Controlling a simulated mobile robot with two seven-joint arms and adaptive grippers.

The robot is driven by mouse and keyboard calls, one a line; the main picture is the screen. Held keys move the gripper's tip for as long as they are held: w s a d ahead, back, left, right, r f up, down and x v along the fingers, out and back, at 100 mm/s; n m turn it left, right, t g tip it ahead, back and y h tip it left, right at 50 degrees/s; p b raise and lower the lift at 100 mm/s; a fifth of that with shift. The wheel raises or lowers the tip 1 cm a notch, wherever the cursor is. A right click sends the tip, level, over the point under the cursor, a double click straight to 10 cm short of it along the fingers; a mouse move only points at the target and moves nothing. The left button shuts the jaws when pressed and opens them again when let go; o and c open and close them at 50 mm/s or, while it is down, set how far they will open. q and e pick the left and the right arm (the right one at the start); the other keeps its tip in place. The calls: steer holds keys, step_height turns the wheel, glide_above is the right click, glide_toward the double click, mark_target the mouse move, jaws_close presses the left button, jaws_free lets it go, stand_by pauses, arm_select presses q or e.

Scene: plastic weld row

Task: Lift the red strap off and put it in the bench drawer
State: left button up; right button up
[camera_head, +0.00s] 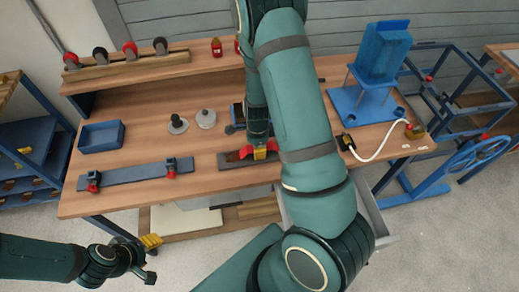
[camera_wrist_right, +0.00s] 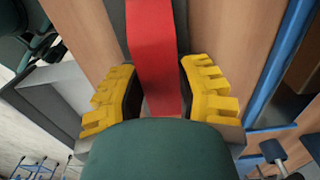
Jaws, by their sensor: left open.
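The red strap (camera_wrist_right: 157,55) runs upright through the right wrist view, between my right gripper's yellow fingers. In the head view a bit of red shows at my right gripper (camera_head: 260,152), over a dark grey bar (camera_head: 208,158) at the bench's front. The right fingers (camera_wrist_right: 160,98) stand apart on either side of the strap; whether they touch it is unclear. A grey drawer (camera_head: 375,212) stands pulled out under the bench, largely hidden by my right arm. My left gripper (camera_head: 151,259) is open and empty, off the bench's front left.
On the wooden bench (camera_head: 150,140) are a blue tray (camera_head: 101,136), a clamped grey bar (camera_head: 135,174), two small round objects, and a blue stand (camera_head: 375,100) with a white cable (camera_head: 375,150).

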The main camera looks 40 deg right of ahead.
jaws_close()
step_height(320, 180, up, 10)
steer(key=p, duration=0.3)
stand_by(0.6)
